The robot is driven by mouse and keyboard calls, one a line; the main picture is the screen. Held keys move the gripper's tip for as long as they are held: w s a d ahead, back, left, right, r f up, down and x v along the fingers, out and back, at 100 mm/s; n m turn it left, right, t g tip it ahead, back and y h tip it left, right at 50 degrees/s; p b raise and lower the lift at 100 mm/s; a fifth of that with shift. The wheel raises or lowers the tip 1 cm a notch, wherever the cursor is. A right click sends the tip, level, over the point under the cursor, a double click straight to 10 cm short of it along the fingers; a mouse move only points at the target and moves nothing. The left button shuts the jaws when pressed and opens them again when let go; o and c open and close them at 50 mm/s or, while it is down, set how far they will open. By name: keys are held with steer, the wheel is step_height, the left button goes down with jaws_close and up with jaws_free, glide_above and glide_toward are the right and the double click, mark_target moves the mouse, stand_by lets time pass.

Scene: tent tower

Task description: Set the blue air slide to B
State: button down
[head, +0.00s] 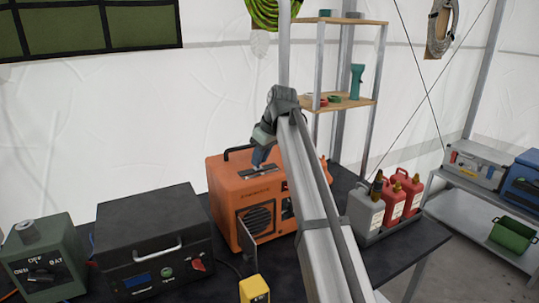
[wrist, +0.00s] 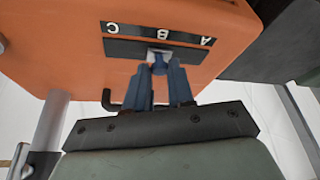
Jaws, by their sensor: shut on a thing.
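The orange generator (head: 233,197) stands on the dark table in the head view, with my gripper (head: 258,162) at its top. In the wrist view, a dark slide plate (wrist: 122,48) on its orange casing (wrist: 60,45) carries the letters C, B and A, seen upside down. The blue air slide (wrist: 159,60) shows at the middle of the plate, roughly in line with the B. My gripper (wrist: 160,75) has its two fingers closed on the slide's knob. The fingers hide part of the knob. In the head view the slide is too small to make out.
A black box with a handle (head: 150,240) and a green switch box (head: 45,262) stand left of the generator. A yellow object (head: 254,290) is in front. Grey (head: 364,208) and red cans (head: 392,200) stand to the right. A shelf (head: 345,103) rises behind.

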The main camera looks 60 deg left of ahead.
steer(key=c, duration=1)
jaws_free()
steer(key=v, duration=1.4)
steer(key=shift+w+f, duration=0.1)
